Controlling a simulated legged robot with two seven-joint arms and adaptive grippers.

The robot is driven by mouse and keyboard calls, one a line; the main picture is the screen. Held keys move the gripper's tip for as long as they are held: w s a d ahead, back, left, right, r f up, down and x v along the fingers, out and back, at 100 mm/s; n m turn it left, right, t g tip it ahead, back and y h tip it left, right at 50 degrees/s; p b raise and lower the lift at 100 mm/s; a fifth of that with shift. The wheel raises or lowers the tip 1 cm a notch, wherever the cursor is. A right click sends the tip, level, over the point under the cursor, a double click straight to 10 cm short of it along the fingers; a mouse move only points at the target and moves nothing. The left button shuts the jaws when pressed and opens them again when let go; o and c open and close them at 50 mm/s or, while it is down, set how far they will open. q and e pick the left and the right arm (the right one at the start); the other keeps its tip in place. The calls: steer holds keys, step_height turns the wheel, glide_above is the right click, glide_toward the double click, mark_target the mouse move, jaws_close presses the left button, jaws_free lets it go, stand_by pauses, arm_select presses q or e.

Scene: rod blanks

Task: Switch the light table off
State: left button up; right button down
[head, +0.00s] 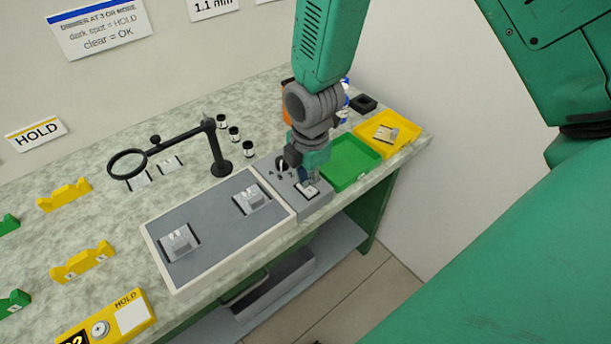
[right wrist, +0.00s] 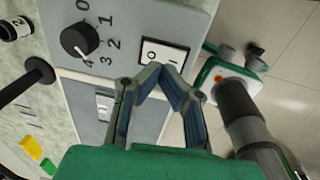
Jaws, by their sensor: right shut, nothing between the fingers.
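The light table (head: 205,248) is a grey panel in a pale frame on the bench; its surface looks grey, with no clear glow. Its control box (head: 313,208) adjoins the right end. The box carries a black dial knob (right wrist: 80,40) marked 0 to 4, its pointer near 4, and a white rocker switch (right wrist: 172,54) marked O and I. My right gripper (head: 306,182) is shut and empty, pointing down at the switch. In the right wrist view its fingertips (right wrist: 157,70) overlap the switch's near edge; contact and the rocker's tilt cannot be told. My left gripper is not in view.
A green tray (head: 351,163) and a yellow tray (head: 402,128) lie right of the control box. A magnifier on a stand (head: 220,165) and small black-and-white containers (head: 248,148) stand behind the light table. Yellow holders (head: 83,262) are at left.

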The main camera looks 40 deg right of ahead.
steer(key=r+p, duration=0.2)
steer(key=r, duration=0.1)
steer(key=shift+w+r+p, duration=0.15)
steer(key=shift+w+p, duration=0.05)
steer(key=shift+p, duration=0.1)
step_height(320, 180, up, 5)
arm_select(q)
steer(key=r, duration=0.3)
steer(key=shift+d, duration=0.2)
arm_select(e)
step_height(320, 180, up, 4)
glide_above(300, 186)
steer(key=shift+r, duration=0.1)
steer(key=shift+d, duration=0.1)
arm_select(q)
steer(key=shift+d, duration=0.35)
arm_select(e)
steer(key=shift+d, duration=0.35)
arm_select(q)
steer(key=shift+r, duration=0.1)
